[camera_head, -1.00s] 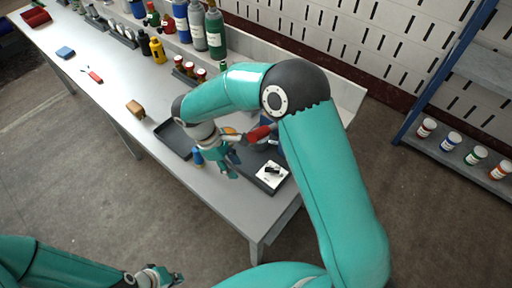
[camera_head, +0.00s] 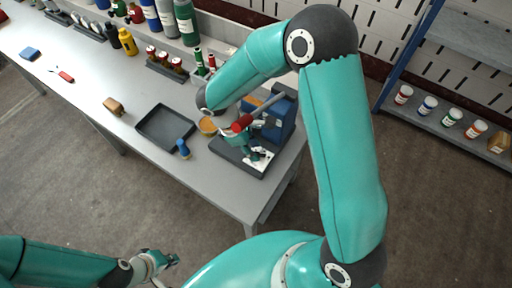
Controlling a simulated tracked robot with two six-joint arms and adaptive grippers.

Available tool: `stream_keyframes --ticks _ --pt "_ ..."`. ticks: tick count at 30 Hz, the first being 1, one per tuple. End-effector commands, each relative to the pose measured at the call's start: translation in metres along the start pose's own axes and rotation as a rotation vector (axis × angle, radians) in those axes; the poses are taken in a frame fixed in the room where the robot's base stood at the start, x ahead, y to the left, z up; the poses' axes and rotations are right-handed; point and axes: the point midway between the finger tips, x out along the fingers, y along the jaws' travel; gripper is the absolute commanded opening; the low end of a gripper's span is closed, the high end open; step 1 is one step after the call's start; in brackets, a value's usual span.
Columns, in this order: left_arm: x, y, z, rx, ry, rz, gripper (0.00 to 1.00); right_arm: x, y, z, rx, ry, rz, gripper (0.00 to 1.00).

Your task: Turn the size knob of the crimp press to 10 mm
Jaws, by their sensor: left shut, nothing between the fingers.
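The crimp press has a blue body (camera_head: 282,125), a red-tipped lever (camera_head: 243,123) and a dark base on the right end of the table. On the base's front right is a white dial plate (camera_head: 264,155) with a dark size knob, partly covered by my gripper; its setting is too small to read. My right gripper (camera_head: 249,154) reaches down over the press, its fingers at the dial plate. Whether they touch the knob or are parted is unclear. My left gripper (camera_head: 168,268) is shut and empty, low in front of the table, away from the press.
Bottles and a rack of red-capped jars (camera_head: 165,60) line the back. A shelf (camera_head: 455,128) with jars stands at right.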

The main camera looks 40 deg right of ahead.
Motion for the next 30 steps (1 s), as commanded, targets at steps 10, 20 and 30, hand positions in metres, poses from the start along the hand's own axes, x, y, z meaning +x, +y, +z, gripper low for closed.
stream_keyframes --ticks 10,20,30 --pt "-0.005 0.002 0.0 0.0 0.0 0.0 0.0 0.015 0.0 0.006 0.0 0.0 0.0 0.38" --pt "-0.005 0.002 0.0 0.0 0.0 0.0 0.0 0.015 0.0 0.006 0.001 0.0 0.0 0.09" --pt "0.003 -0.001 0.0 0.0 0.0 0.0 0.0 0.017 -0.001 0.005 -0.062 0.001 0.026 0.0"
